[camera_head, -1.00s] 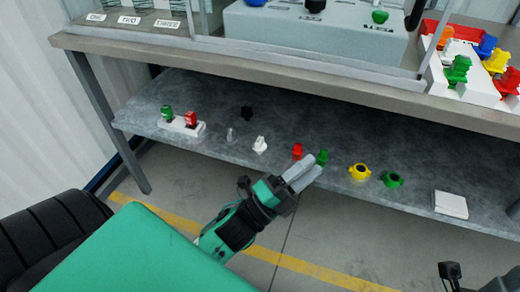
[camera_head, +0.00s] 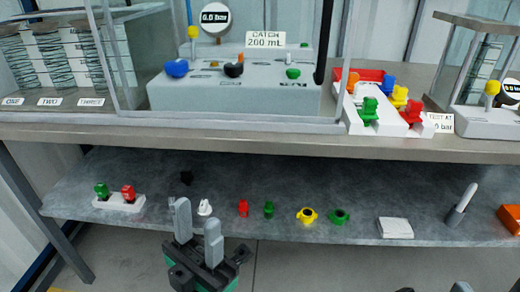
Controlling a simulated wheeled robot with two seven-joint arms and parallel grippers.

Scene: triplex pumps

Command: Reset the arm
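My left gripper (camera_head: 198,232) stands upright in front of the lower shelf's front edge, its two grey fingers apart with nothing between them. Its fingertips appear just below and around the white part (camera_head: 204,208) in the picture; I see no contact. My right gripper shows only as small dark pieces (camera_head: 460,287) at the bottom edge, so its fingers cannot be made out.
The lower shelf (camera_head: 290,185) bears a small white rack (camera_head: 119,203) with green and red parts, loose coloured parts, and a white block (camera_head: 395,228). Above it, the bench (camera_head: 250,138) carries a grey machine (camera_head: 235,95) and a white tray (camera_head: 390,123). Floor is clear in front.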

